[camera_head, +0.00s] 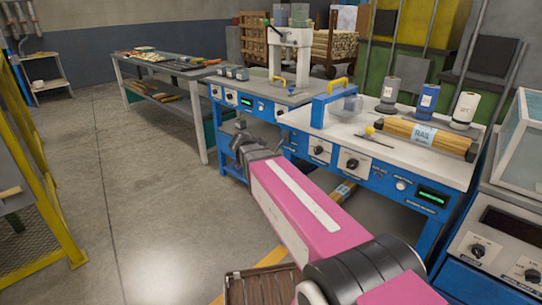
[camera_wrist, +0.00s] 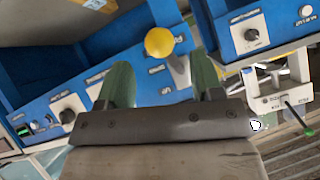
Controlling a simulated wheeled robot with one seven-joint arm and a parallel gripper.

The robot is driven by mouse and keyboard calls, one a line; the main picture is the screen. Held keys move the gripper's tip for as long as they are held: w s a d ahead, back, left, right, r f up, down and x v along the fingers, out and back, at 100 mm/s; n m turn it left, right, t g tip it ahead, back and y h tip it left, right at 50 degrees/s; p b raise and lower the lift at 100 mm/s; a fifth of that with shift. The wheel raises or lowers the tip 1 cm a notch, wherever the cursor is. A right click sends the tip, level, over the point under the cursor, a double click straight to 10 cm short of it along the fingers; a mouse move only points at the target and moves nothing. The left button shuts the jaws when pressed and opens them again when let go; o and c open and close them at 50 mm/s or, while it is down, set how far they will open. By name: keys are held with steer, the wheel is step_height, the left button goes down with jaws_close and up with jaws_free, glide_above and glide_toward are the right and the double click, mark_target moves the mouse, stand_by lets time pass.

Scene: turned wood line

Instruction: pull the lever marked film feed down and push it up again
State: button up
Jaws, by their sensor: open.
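A lever with a round yellow knob (camera_wrist: 159,42) and a grey arm (camera_wrist: 179,68) stands out from a blue panel in the wrist view. Its label cannot be read, so I cannot tell whether it is the film feed lever. My gripper (camera_wrist: 160,72) is open, with its two green fingers apart. The knob shows between and slightly past the fingertips, with no contact visible. In the head view my gripper (camera_head: 240,140) is in front of the blue machine benches, near the gap between them. It hides that part of the panel, and I cannot make out the lever there.
The right bench (camera_head: 300,119) carries a blue guard with a yellow handle (camera_head: 337,86), rolls and a bundle of wood sticks (camera_head: 425,137). Dials line the blue panels. A white unit with a green-knobbed lever (camera_wrist: 308,131) shows in the wrist view. The floor (camera_head: 150,190) at left is clear.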

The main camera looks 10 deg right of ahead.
steer(key=v, duration=0.3)
steer(key=shift+s+a+r, duration=0.1)
steer(key=shift+s+a, duration=0.05)
steer(key=shift+a, duration=0.05)
steer(key=s+d+f+n+g+y, duration=0.2)
steer(key=s+f+n+g+y, duration=0.1)
steer(key=s+f+n, duration=0.3)
steer(key=s+d+f+n+g+y, duration=0.3)
steer(key=s+f+n, duration=0.4)
steer(key=s+f, duration=0.3)
step_height(320, 180, down, 4)
steer(key=shift+s+d+r+g+y, duration=0.2)
steer(key=shift+g+y, duration=0.3)
steer(key=shift+y, duration=0.6)
steer(key=shift+n, duration=0.3)
